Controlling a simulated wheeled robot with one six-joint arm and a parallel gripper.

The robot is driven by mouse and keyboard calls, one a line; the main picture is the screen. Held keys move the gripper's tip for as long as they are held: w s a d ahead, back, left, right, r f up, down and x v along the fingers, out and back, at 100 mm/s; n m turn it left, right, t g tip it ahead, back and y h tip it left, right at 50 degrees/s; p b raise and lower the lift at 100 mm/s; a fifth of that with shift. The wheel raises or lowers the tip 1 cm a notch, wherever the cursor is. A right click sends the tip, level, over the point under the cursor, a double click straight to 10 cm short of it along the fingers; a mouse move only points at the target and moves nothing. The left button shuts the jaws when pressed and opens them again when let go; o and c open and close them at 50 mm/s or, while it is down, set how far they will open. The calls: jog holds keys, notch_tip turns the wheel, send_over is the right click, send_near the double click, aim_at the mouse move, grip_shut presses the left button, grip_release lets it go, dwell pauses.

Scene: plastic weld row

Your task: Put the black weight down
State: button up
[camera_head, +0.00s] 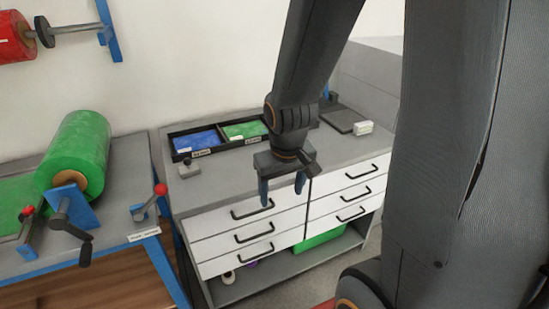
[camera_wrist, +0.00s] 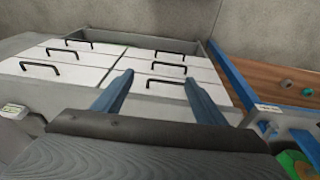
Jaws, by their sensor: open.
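A small dark object with a knob on top, probably the black weight (camera_head: 188,168), stands upright on the left end of the grey workbench top (camera_head: 225,185). My gripper (camera_head: 282,192) is right of it and apart from it, near the bench's front edge above the drawers. The two blue fingers are spread with nothing between them. They also show open and empty in the wrist view (camera_wrist: 159,80). The weight cannot be made out in the wrist view.
A black tray with blue and green compartments (camera_head: 220,147) lies at the back of the bench. White drawers (camera_head: 250,230) with black handles are below. A green film roll (camera_head: 75,150) stands on the blue-framed table at left. The bench top's middle is clear.

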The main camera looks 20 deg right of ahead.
jog(key=w+d+f+t+b, duration=0.1)
jog(key=w+d+f+t, duration=0.1)
jog(key=w+d, duration=0.3)
jog(key=w+d+f+n+t+y+b, duration=0.1)
jog(key=w+d+t, duration=0.3)
jog(key=w, duration=0.4)
jog(key=w+d+f+t+y+b, duration=0.1)
jog(key=w+d+f+t, duration=0.2)
jog(key=w+d, duration=0.4)
jog(key=shift+d+f+n, duration=0.1)
jog(key=shift+f+n, duration=0.3)
jog(key=shift+f, duration=0.2)
jog(key=shift+w+d+t+y, duration=0.1)
jog(key=shift+d+t+y, duration=0.2)
jog(key=shift+t+y, duration=0.35)
jog(key=shift+t+x, duration=0.25)
jog(key=shift+x, duration=0.8)
jog(key=x, duration=0.2)
jog(key=p+x, duration=0.1)
jog(key=x, duration=0.2)
jog(key=shift+w+d, duration=0.35)
jog(key=shift+w, duration=0.05)
grip_shut()
